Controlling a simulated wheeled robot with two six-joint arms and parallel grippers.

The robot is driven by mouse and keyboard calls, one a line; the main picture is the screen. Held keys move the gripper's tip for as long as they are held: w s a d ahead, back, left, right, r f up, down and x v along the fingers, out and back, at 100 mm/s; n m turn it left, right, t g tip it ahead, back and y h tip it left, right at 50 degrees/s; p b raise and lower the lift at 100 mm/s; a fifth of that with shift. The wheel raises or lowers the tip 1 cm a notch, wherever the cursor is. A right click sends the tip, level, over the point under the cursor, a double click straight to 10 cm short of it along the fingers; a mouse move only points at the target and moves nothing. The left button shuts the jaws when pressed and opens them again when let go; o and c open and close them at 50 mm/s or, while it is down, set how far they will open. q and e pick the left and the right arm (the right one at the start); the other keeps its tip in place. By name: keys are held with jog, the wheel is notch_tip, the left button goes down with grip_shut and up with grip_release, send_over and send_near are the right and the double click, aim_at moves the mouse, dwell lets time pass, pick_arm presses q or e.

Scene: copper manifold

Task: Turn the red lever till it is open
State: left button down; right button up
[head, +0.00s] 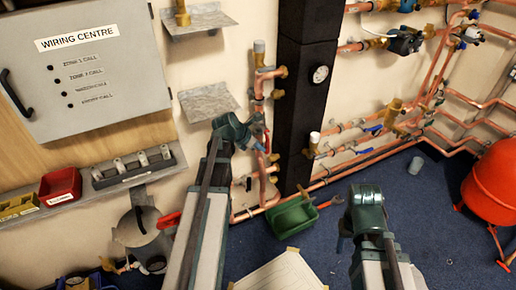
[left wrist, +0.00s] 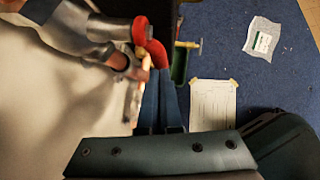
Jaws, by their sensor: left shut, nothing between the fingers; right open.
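The red lever (left wrist: 148,42) shows in the left wrist view as a curved red handle on a metal valve body (left wrist: 105,28) with copper pipe. In the head view it is mostly hidden behind my left gripper (head: 263,148). In the left wrist view my left gripper (left wrist: 160,76) has its blue fingers together and empty. Their tips are at the lower end of the lever; I cannot tell whether they touch it. My right gripper (head: 366,200) is open and empty above the blue floor, well to the right of the lever.
A black column (head: 305,90) with a gauge stands right of the pipes. A green bin (head: 292,217) is below the lever, and a paper sheet (head: 280,275) lies on the floor. The wiring box (head: 90,65) is at left, a red vessel (head: 492,185) at right.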

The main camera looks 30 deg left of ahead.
pick_arm(q)
jog(key=shift+w+d+f, duration=0.1)
jog(key=shift+w+d, duration=0.05)
jog(key=shift+w, duration=0.15)
jog(key=shift+s, duration=0.1)
jog(key=s+a+r+p, duration=0.4)
jog(key=s+r+p, duration=0.3)
jog(key=s, duration=0.1)
jog(key=s+a+r+p, duration=0.3)
jog(key=s+r+p, duration=0.4)
jog(key=s, duration=0.1)
jog(key=shift+s+a, duration=0.3)
jog(key=shift+a, duration=0.1)
jog(key=shift+r, duration=0.1)
